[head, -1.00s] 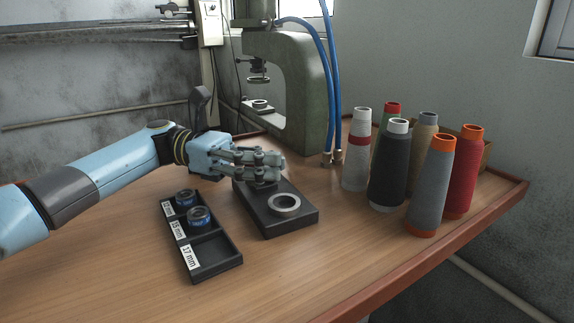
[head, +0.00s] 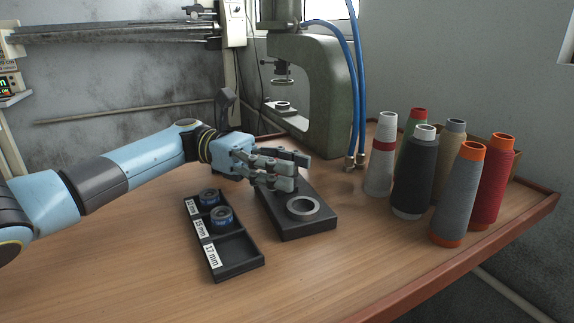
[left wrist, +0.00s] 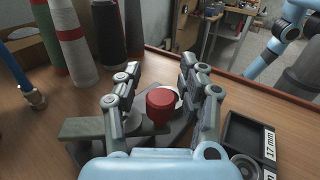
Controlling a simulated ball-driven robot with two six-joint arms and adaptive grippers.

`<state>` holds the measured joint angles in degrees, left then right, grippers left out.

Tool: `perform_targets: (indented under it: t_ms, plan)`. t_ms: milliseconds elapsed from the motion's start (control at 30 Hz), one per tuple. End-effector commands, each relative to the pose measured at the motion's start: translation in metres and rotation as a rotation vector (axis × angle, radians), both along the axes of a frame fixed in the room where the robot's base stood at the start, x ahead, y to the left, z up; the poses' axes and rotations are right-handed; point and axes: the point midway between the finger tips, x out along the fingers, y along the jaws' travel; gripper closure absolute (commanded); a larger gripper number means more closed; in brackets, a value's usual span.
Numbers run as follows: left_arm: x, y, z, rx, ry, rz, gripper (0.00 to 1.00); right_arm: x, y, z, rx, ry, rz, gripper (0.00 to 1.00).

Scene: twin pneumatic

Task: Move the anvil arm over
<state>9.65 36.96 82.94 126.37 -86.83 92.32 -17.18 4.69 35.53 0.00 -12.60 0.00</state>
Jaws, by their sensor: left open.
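A black base block (head: 318,225) with a silver ring (head: 303,206) on top lies on the table in the head view. My left gripper (head: 298,170) is over the back part of this block and hides what is there. In the left wrist view my left gripper (left wrist: 155,95) is open, with its fingers on both sides of a red knob (left wrist: 160,106). I see no clear grip on the knob. A grey-green bar (left wrist: 88,128), perhaps part of the anvil arm, shows left of the knob. My right gripper is not in view.
A green press (head: 335,95) with blue hoses stands behind the block. A black tray (head: 240,262) marked with mm sizes holds blue-rimmed parts, its 17 mm compartment empty. Several thread cones, including a grey one (head: 458,195), stand at the right. The table front is clear.

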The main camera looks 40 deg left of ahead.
Motion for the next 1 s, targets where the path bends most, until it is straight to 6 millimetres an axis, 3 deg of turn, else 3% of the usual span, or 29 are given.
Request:
perform_targets:
  t_ms: [367, 800, 1000]
  plan:
    - [0.0, 0.005, 0.001, 0.0, -0.001, 0.0, 0.53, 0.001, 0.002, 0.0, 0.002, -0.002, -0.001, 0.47]
    - [-0.011, 0.093, 0.0, 0.001, 0.0, 0.003, 0.53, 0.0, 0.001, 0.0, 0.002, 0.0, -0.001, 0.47]
    - [-0.014, 0.116, 0.0, -0.001, -0.001, 0.002, 0.53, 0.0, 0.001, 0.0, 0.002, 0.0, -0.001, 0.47]
